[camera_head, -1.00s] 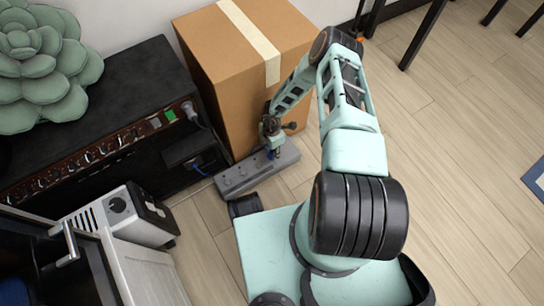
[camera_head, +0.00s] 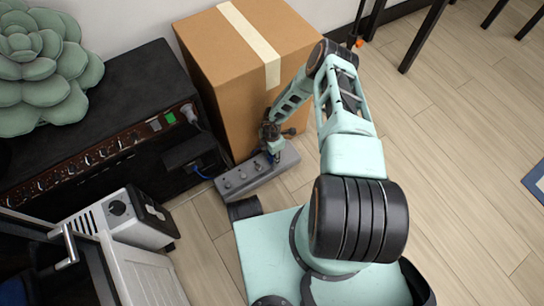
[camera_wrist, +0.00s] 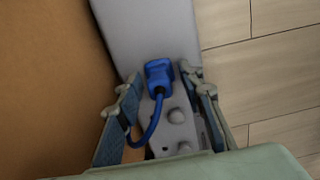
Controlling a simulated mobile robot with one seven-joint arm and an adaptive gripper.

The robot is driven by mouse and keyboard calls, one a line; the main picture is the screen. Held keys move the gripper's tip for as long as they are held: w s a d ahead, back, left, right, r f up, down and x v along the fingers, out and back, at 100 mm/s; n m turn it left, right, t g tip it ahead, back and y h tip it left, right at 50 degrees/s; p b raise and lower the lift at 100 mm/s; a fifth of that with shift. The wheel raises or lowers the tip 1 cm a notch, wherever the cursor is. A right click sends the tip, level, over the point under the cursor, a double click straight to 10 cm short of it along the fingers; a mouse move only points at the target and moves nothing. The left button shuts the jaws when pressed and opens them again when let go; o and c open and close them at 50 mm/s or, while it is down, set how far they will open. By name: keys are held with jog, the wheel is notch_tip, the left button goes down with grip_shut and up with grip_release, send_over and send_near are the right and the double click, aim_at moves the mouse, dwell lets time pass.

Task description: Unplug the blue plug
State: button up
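The blue plug (camera_wrist: 158,72) is on the top of the grey power strip (camera_wrist: 165,32), and its blue cable curves back toward the left finger. My gripper (camera_wrist: 161,80) is open, with one finger on each side of the plug. Gaps show between the plug and both fingers in the wrist view. In the head view, my gripper (camera_head: 271,138) is low over the far end of the power strip (camera_head: 240,182), next to the box. The plug is mostly hidden there by the gripper.
A tall cardboard box (camera_head: 225,65) stands right beside the strip. A black amplifier (camera_head: 95,95) with a green succulent (camera_head: 45,70) on it is at left. A white and black device (camera_head: 120,215) stands in front.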

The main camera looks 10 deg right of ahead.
jog(key=shift+c, duration=0.4)
grip_shut()
jog(key=shift+r, duration=0.15)
jog(key=shift+r+p, duration=2.55)
jog(key=shift+r, duration=0.35)
